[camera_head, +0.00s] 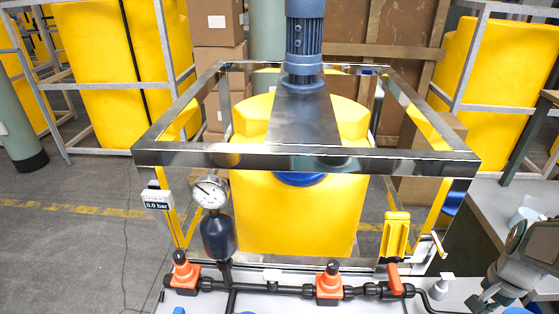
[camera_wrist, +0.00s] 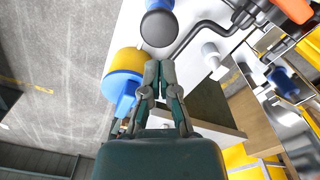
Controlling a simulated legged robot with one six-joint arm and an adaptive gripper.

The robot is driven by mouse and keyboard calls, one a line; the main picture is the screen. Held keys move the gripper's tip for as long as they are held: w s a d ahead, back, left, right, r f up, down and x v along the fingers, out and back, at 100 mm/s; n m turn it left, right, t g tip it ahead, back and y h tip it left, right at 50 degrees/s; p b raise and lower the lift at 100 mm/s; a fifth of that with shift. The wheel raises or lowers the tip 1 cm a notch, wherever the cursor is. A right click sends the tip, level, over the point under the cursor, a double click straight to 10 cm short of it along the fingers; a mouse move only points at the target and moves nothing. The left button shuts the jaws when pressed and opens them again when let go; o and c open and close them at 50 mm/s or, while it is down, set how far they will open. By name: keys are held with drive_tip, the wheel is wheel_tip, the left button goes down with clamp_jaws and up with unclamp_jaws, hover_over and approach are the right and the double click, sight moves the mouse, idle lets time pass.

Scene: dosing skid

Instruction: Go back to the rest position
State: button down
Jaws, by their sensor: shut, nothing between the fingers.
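My gripper (camera_head: 480,302) is at the lower right of the head view, beside the right end of the skid. In the wrist view my gripper (camera_wrist: 160,66) has its two fingers together, with nothing between them. Below it there are a yellow and blue round part (camera_wrist: 126,72) and a dark-capped part (camera_wrist: 158,27), apart from the fingers as far as I can tell. The skid's yellow tank (camera_head: 295,215) stands inside a steel frame (camera_head: 300,157) with a grey-blue motor (camera_head: 304,35) on top.
A pressure gauge (camera_head: 210,191) and a display reading 0.0 bar (camera_head: 157,200) are at the left. Orange valves (camera_head: 329,282) and a red lever (camera_head: 394,279) sit on the black pipe. A white bottle (camera_head: 441,286) stands near my gripper. Grey floor (camera_head: 80,240) is open at left.

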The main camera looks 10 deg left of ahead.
drive_tip(key=s+a+r+n+t, duration=0.2)
drive_tip(key=a+r+n, duration=0.1)
drive_tip(key=a, duration=0.3)
drive_tip(key=s+a+r+n+t, duration=0.1)
drive_tip(key=s+a+r+n, duration=0.2)
drive_tip(key=a, duration=0.4)
drive_tip(key=s+a+r+n+t, duration=0.2)
drive_tip(key=s+a+r+n, duration=0.1)
drive_tip(key=a+r+n, duration=0.2)
wheel_tip(320, 180, up, 2)
drive_tip(key=shift+s+a+t, duration=0.25)
drive_tip(key=shift+a+t, duration=0.05)
drive_tip(key=shift+a, duration=0.9)
